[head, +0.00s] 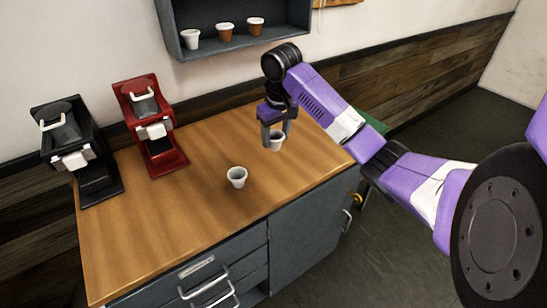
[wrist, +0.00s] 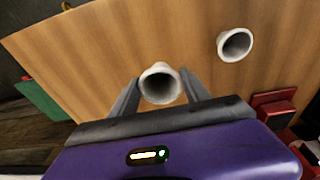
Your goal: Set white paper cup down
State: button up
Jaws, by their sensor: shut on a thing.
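My gripper (head: 276,134) is shut on a white paper cup (head: 277,142) over the right part of the wooden counter (head: 205,215). In the wrist view the held cup (wrist: 160,84) sits upright between my two fingers, its open mouth toward the camera. I cannot tell whether its base touches the counter. A second white paper cup (head: 237,177) stands upright on the counter, to the left and nearer the front edge. It also shows in the wrist view (wrist: 235,44), apart from my fingers.
A black brewer (head: 75,150) and a red brewer (head: 152,122) stand at the counter's left and back. A wall shelf (head: 235,42) above holds several small cups. The counter's front middle is clear. A green object (head: 371,122) lies beyond its right edge.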

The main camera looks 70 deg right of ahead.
aim_at(276, 149)
jog(key=shift+f+p, duration=0.45)
jog(key=shift+f, duration=3.55)
jog(key=shift+f, duration=0.1)
jog(key=o, duration=1.3)
